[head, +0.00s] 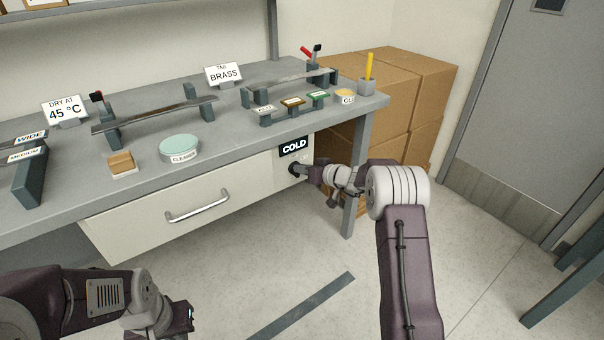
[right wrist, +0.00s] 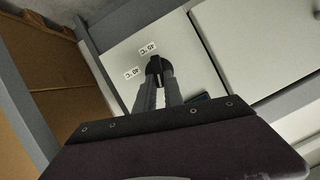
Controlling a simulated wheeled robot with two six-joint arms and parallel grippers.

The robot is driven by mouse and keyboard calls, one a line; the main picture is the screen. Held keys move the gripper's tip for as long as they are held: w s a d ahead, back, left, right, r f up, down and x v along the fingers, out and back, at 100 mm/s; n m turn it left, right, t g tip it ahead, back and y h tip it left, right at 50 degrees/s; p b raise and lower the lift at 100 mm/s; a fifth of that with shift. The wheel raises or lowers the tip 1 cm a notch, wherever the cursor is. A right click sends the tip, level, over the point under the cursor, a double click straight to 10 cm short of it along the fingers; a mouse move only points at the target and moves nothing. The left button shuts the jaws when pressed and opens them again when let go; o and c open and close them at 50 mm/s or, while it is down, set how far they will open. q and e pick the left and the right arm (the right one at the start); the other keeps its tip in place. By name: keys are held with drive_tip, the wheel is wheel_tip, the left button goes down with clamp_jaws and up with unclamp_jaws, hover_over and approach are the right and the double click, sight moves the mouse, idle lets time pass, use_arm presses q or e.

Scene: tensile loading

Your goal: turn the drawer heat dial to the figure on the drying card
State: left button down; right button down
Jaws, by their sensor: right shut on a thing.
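The drying card (head: 64,111) stands on the bench at the left and reads "DRY AT 45 °C". The drawer (head: 180,200) under the bench is shut. Its dark heat dial (head: 292,169) is on the panel right of the drawer, below a black "COLD" sign (head: 294,147). My right gripper (head: 304,171) is shut on the dial.
On the bench are a cleaner pad (head: 179,148), a wooden block (head: 122,163), a "BRASS" card (head: 224,74) and metal strips on stands. A bench leg (head: 357,190) and cardboard boxes (head: 420,95) are close to my right arm. The floor in front is mostly clear.

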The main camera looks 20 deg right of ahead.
drive_tip(key=f+m+t+b, duration=0.1)
drive_tip(key=m+t+b, duration=0.1)
drive_tip(key=m, duration=0.9)
drive_tip(key=f+m+t+y+b, duration=0.1)
drive_tip(key=m+t+b, duration=0.2)
drive_tip(key=m, duration=0.8)
drive_tip(key=f+m+t+b, duration=0.2)
drive_tip(key=m+t+b, duration=0.1)
drive_tip(key=m, duration=0.8)
drive_tip(key=shift+s+a+f+m+t, duration=0.1)
drive_tip(key=shift+a+m+t, duration=0.2)
drive_tip(key=shift+t, duration=0.1)
drive_tip(key=shift+m, duration=0.3)
drive_tip(key=c, duration=1.4)
unclamp_jaws()
drive_tip(key=shift+c, duration=0.2)
